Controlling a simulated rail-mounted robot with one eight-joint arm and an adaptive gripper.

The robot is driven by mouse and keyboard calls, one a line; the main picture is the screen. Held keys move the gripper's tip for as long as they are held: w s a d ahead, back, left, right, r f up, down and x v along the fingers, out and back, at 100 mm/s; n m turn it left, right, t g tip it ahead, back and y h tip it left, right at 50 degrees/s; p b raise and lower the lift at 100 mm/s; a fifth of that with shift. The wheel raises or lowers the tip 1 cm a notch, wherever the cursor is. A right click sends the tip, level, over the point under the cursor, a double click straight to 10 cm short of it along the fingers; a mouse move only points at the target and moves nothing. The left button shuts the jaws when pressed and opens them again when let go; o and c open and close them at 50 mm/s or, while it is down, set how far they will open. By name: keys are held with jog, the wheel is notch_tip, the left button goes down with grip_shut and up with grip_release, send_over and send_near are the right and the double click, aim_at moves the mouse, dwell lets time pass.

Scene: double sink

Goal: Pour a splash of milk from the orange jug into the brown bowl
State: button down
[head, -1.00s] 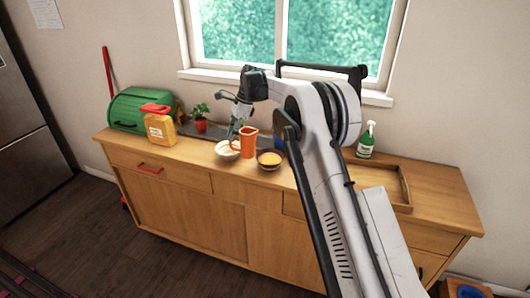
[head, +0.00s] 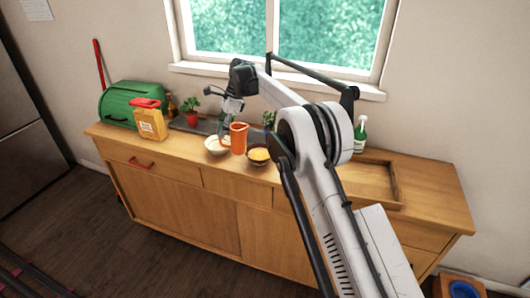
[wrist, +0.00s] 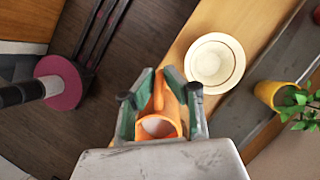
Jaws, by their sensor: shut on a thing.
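The orange jug (head: 238,139) stands about upright between two bowls in the head view; white milk shows inside its mouth in the wrist view. My gripper (wrist: 159,88) is shut on the jug (wrist: 171,104), with a finger on either side of it. In the head view my gripper (head: 227,127) is at the jug's left side. The brown bowl (head: 251,160), with yellow-orange contents, is just right of and in front of the jug. It does not show in the wrist view. Whether the jug touches the counter is hard to tell.
A cream bowl (head: 213,149) is close on the jug's left; it also shows in the wrist view (wrist: 232,67). A potted plant (head: 191,117), yellow container (head: 150,125) and green bread box (head: 123,106) are further left. A wooden tray (head: 365,183) and green bottle (head: 360,138) are right.

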aim_at(231, 132)
jog(key=shift+w+d+r+y, duration=0.15)
jog(key=shift+d+r+y, duration=0.15)
jog(key=shift+d, duration=0.4)
jog(key=shift+w+d+r+y, duration=0.15)
jog(key=shift+d+y, duration=0.15)
jog(key=shift+d, duration=0.35)
jog(key=y, duration=0.1)
jog(key=r+g+y, duration=0.1)
jog(key=shift+d+r+y, duration=0.15)
jog(key=shift+r+y, duration=0.1)
jog(key=shift+y, duration=0.15)
jog(key=shift+w+d+f+y+b, duration=0.1)
jog(key=shift+f+y+b, duration=0.8)
jog(key=shift+f, duration=0.8)
jog(key=shift+d+f+g+y, duration=0.1)
jog(key=shift+d+g+y, duration=0.35)
jog(key=shift+y, duration=0.25)
jog(key=shift+b, duration=0.35)
jog(key=shift+w+d+g+y+b, duration=0.25)
jog(key=shift+d+y+b, duration=0.25)
jog(key=shift+y+b, duration=0.9)
jog(key=shift+n+h, duration=0.3)
